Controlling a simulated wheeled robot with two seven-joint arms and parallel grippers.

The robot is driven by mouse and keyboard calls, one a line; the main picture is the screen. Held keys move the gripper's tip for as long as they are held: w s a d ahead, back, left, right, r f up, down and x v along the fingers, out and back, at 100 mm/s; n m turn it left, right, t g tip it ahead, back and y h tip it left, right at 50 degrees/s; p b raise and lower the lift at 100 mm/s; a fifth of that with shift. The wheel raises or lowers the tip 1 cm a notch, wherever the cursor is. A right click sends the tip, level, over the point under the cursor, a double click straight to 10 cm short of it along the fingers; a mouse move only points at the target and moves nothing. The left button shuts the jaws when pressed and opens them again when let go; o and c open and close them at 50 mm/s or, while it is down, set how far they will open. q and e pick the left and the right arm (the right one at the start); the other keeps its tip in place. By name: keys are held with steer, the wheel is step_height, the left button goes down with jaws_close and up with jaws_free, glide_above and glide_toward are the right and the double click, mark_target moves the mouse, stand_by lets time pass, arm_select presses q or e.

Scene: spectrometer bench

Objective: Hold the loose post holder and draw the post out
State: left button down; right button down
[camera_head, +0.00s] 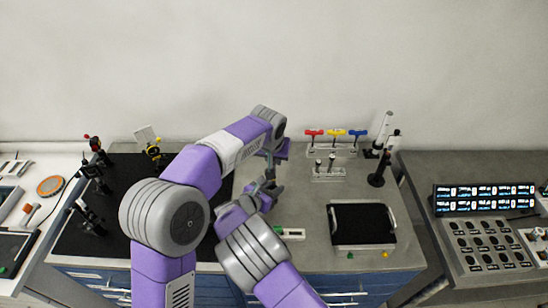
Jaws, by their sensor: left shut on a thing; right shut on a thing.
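My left gripper (271,160) is the higher one and points down over the bench, shut on the dark post, which is mostly hidden. My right gripper (270,188) is just below it, shut on the small dark post holder, also largely hidden by the fingers. How far the post sits inside the holder cannot be told in this view.
A rack of red, yellow and blue T-handle drivers (334,134), a small clear rack (328,174) and a dark stand (378,180) stand behind right. A black-lined tray (392,211) lies at front right. Optical mounts (92,178) stand on the breadboard's left.

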steer(key=c, duration=0.8)
jaws_free()
steer(key=v, duration=0.7)
steer(key=shift+s+a+r, duration=0.15)
steer(key=shift+s, duration=0.05)
